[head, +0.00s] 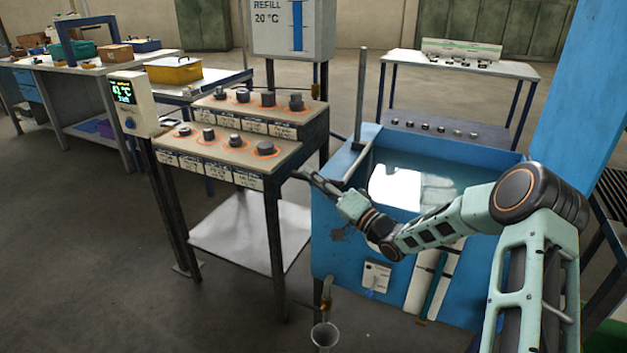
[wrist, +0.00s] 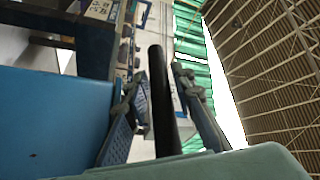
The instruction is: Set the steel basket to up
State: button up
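The blue quench tank (head: 335,235) stands at centre right, filled with water (head: 440,185) that carries a bright reflection. I cannot make out the steel basket in it. A grey upright post (head: 362,95) rises at the tank's back left corner, with a pale bar (head: 355,163) running along the left rim. My gripper (head: 318,183) is at the tank's left side, pointing left. In the wrist view, my gripper (wrist: 160,72) is open, with a dark round bar (wrist: 162,105) between its fingers. A gap seems to show on both sides of the bar.
A two-tier stand (head: 225,145) with several dark round pieces is close left of my gripper. A control box (head: 132,103) stands beside it.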

jog(key=shift+c, duration=0.2)
grip_shut()
notch_tip(320, 180, up, 24)
jog(key=p, duration=1.3)
jog(key=shift+w+a, duration=0.1)
grip_release()
jog(key=shift+o, duration=0.2)
jog(key=shift+f, duration=0.2)
